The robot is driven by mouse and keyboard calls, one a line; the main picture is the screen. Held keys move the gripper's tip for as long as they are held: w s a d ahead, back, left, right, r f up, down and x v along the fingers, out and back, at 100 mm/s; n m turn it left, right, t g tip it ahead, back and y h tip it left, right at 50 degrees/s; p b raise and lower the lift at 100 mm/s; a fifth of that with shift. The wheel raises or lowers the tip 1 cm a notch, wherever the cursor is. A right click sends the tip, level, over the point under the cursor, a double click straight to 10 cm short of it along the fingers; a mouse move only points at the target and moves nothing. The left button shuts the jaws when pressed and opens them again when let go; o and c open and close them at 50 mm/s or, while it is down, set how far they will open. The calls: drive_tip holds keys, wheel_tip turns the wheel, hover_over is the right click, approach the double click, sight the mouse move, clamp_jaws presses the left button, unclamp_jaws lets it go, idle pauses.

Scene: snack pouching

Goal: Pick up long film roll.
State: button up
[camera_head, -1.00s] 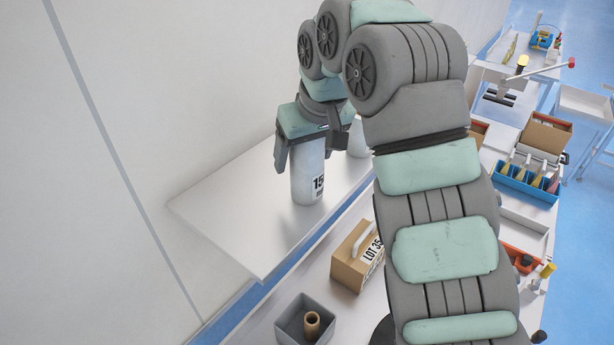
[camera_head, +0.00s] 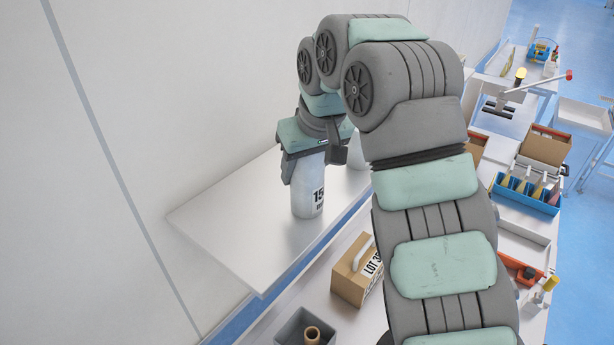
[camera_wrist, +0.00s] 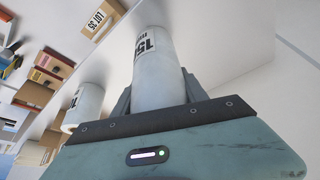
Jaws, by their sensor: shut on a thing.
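The long film roll (camera_head: 308,195) is a tall white cylinder with a black-and-white label starting "15". It stands upright on the pale shelf (camera_head: 240,235), its base appearing to rest on the surface. My gripper (camera_head: 310,170) points down over it and is shut on its upper part, one finger on either side. In the wrist view the roll (camera_wrist: 157,75) sits between the two fingers of my gripper (camera_wrist: 158,98). A second white roll (camera_head: 356,155) stands behind to the right, partly hidden by my arm; it also shows in the wrist view (camera_wrist: 83,108).
A wall (camera_head: 120,110) runs close behind the shelf. Below it, a table holds a cardboard box (camera_head: 352,272) with a handle and "LOT" label, and a grey bin (camera_head: 292,328) with a brown core (camera_head: 312,335). A blue tray (camera_head: 527,190) is farther right. The shelf's left part is clear.

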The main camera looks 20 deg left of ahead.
clamp_jaws()
